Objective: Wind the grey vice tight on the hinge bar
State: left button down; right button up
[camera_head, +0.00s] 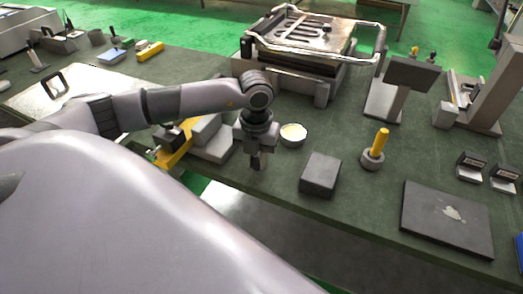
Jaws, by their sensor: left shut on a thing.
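The grey vice (213,140) stands near the front edge of the green bench, left of the middle. It shows as stepped grey blocks. A yellow bar (176,150), which looks like the hinge bar, lies at its left side with a dark part on it. How tightly the vice's jaws sit on the bar cannot be made out. My left gripper (256,162) points down at the right end of the vice. It is shut on what looks like the vice's handle, which the fingers mostly hide. My right gripper is not in view.
A white bowl (293,134) stands just right of my left gripper. A dark grey block (320,174) and a yellow peg in a round base (375,150) are further right. A large framed heater (305,45) stands behind. A dark plate (447,219) lies front right.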

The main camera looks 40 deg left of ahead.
pick_arm(q)
jog(key=m, duration=0.1)
jog(key=a+m+b, duration=0.1)
jog(key=m, duration=0.1)
jog(key=m+b, duration=0.1)
jog(key=shift+s+a+m, duration=0.25)
jog(key=shift+a+m, duration=0.05)
jog(key=m, duration=0.1)
jog(key=a+m+b, duration=0.1)
jog(key=m, duration=0.1)
jog(key=shift+a+b, duration=0.15)
jog(key=shift+b, duration=0.15)
jog(key=shift+m, duration=0.3)
jog(key=shift+r, duration=0.1)
jog(key=c, duration=1.1)
grip_release()
jog(key=shift+o, duration=1)
